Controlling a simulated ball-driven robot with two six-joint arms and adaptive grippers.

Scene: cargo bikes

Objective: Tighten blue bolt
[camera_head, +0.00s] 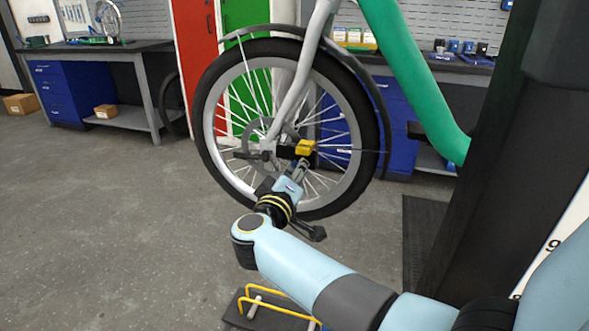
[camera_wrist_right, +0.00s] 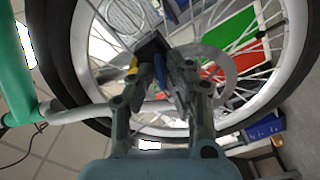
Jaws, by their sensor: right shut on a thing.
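My right gripper (camera_head: 302,166) reaches up to the hub area of the bike's front wheel. In the right wrist view its fingers (camera_wrist_right: 158,72) are closed around a small blue piece, the blue bolt (camera_wrist_right: 159,66). The bolt sits at a dark block (camera_wrist_right: 152,46) in front of the spokes. In the head view the gripper hides the bolt. A yellow part (camera_head: 305,147) is just above the fingertips, and it also shows beside the left finger in the wrist view (camera_wrist_right: 132,65). My left gripper is not in view.
The spoked wheel (camera_head: 372,120) and green frame (camera_head: 405,65) stand close around my gripper. A black stand with yellow bars (camera_head: 275,306) is on the floor below. Workbenches (camera_head: 110,47) and red and green cabinets (camera_head: 190,45) stand behind.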

